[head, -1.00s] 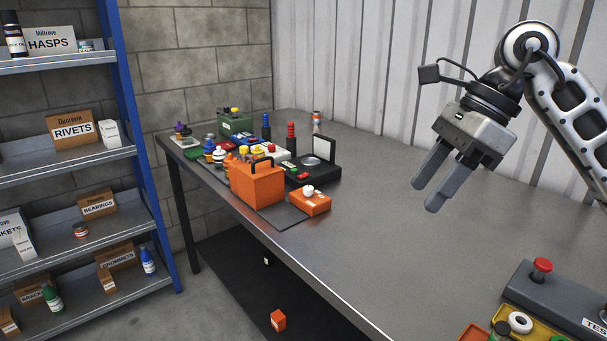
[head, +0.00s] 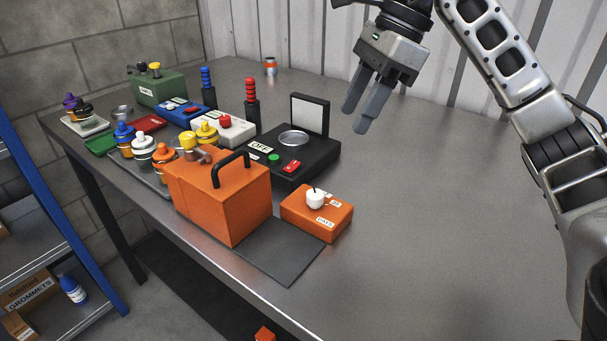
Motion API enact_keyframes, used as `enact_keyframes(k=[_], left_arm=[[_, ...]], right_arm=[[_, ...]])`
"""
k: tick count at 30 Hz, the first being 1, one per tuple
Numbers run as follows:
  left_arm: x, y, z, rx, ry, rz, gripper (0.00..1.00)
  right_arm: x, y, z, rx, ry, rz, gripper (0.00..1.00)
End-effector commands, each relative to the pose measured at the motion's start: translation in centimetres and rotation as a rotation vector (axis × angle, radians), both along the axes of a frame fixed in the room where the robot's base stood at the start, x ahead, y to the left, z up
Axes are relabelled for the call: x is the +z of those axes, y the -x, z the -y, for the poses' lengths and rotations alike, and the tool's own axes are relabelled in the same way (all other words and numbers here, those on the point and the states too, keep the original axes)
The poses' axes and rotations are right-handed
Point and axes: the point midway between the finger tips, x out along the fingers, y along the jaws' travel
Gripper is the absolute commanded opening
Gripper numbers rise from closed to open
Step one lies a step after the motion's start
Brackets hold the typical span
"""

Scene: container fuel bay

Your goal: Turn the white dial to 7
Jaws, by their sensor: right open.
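A small white dial (head: 315,198) sits on top of an orange box (head: 327,219) with white labels, near the front of the grey bench. The dial's pointer and numbers are too small to read. My right gripper (head: 364,112) is open and empty, high above the bench, behind and to the right of the dial and well apart from it. My left gripper is not in view.
A large orange case (head: 222,195) with a black handle stands left of the dial box, by a dark mat (head: 272,252). A black scale-like unit (head: 290,163) stands behind. Bottles and other boxes crowd the left; the bench's right is clear.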

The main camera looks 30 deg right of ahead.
Motion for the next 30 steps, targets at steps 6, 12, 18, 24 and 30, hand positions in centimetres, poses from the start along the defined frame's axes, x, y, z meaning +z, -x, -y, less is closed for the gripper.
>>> enact_keyframes(k=[6, 12, 18, 24, 30], left_arm=[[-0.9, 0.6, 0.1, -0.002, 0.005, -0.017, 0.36], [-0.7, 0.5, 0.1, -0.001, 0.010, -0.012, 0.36], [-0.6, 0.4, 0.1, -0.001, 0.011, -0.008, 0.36], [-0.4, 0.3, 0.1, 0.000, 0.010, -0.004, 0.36], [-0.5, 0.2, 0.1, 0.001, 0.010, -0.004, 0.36]], right_arm=[[-4.1, -0.5, -1.6, 0.003, -0.001, -0.005, 0.48], [-8.1, -1.1, -3.2, 0.004, -0.002, -0.007, 0.48], [-11.5, -1.7, -4.5, 0.003, -0.003, -0.002, 0.48], [-13.3, -2.0, -5.2, 0.002, -0.003, -0.001, 0.48], [-13.7, -2.1, -5.3, 0.001, -0.001, 0.000, 0.48]])
